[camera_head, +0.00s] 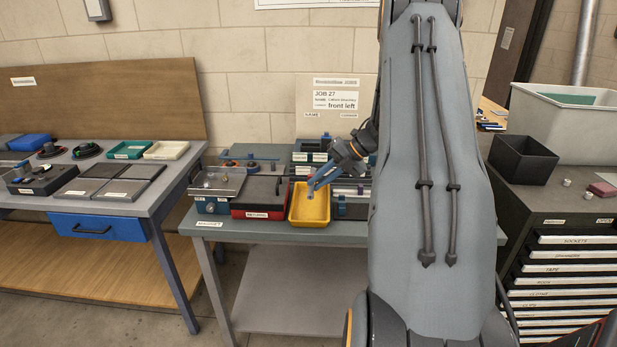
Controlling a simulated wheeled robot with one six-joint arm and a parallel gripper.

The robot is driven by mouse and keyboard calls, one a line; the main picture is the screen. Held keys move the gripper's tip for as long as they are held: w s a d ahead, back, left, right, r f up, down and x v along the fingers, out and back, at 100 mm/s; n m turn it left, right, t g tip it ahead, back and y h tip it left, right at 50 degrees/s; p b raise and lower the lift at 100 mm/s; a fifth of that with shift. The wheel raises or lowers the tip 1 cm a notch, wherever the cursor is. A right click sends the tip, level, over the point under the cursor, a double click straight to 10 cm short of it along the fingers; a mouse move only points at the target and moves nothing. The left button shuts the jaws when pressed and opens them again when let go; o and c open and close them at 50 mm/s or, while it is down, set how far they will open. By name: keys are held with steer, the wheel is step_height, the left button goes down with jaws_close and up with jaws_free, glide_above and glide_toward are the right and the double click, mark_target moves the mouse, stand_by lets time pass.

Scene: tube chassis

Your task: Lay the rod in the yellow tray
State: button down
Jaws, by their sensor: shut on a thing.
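The yellow tray (309,223) sits near the front edge of the middle bench, between a red-fronted box and a dark grey unit. My gripper (313,188) reaches in from the upper right with its blue fingers over the tray, tilted down to the left. It is shut on the rod, but the rod is too small and too covered by the fingers to make out. I cannot tell whether the rod touches the tray floor. The tray looks otherwise empty.
A red-fronted box (257,212) stands left of the tray, with a blue-grey box (211,205) further left. A sign (336,100) reading "JOB 27" and "front left" stands behind. A left bench (150,200) holds trays and plates. Drawers (565,270) stand at right.

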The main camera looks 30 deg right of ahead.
steer(key=f, duration=0.1)
steer(key=f+b, duration=0.2)
steer(key=shift+w+a, duration=0.2)
steer(key=shift+a, duration=0.05)
steer(key=shift+f+b, duration=0.7)
steer(key=shift+f, duration=0.25)
steer(key=shift+s, duration=0.15)
steer(key=shift+f+p, duration=0.3)
stand_by(0.7)
steer(key=shift+f, duration=0.35)
steer(key=shift+f+b, duration=0.5)
steer(key=shift+f, duration=0.55)
